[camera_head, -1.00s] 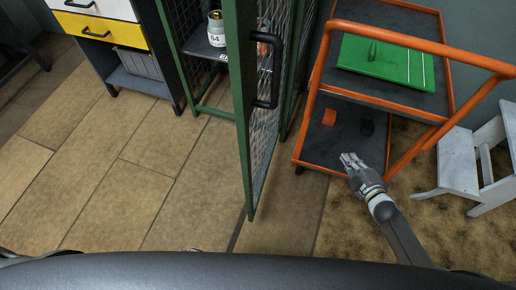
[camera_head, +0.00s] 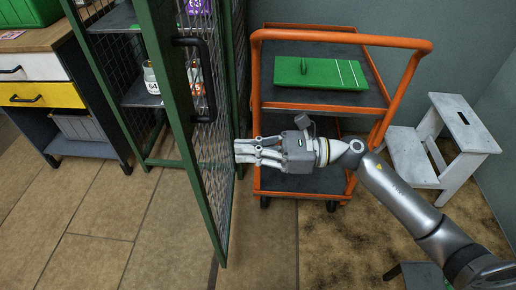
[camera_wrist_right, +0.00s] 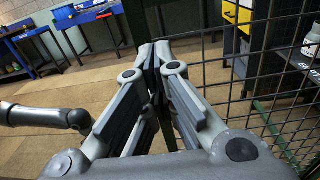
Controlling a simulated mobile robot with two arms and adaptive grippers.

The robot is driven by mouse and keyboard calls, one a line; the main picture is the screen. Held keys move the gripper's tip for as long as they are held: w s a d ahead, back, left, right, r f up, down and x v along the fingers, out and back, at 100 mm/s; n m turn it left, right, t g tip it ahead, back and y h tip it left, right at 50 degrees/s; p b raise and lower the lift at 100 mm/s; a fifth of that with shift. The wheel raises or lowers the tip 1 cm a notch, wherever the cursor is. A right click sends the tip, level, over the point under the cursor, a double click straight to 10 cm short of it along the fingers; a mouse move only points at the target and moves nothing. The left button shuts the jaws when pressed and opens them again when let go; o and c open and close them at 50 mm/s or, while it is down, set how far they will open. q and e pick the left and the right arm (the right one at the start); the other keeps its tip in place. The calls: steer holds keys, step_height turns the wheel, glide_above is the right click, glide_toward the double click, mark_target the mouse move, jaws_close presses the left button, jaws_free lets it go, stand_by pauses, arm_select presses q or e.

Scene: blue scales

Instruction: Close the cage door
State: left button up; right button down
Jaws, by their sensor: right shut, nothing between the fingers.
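The cage door (camera_head: 180,105) is a green frame with wire mesh and a black handle (camera_head: 199,78). It stands open, swung out from the green cage (camera_head: 160,160) towards me. My right gripper (camera_head: 238,152) is shut and empty, with its fingertips at the right-hand side of the door, below handle height. In the right wrist view, the closed fingertips (camera_wrist_right: 152,55) are in front of the door's green post and mesh (camera_wrist_right: 220,70); I cannot tell whether they touch. My left gripper is not in the head view; a grey arm part shows at the left of the wrist view.
An orange cart (camera_head: 340,40) with a green board (camera_head: 320,73) stands behind my right gripper. A white step stool (camera_head: 440,145) is at the right. A cabinet with a yellow drawer (camera_head: 35,94) stands left of the cage. The floor left of the door is clear.

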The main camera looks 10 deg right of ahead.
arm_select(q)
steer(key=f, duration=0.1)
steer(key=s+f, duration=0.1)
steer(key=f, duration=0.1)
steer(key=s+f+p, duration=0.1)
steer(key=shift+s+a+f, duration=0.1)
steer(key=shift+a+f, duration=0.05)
arm_select(e)
steer(key=x, duration=0.8)
steer(key=shift+a, duration=0.4)
steer(key=shift+w, duration=0.15)
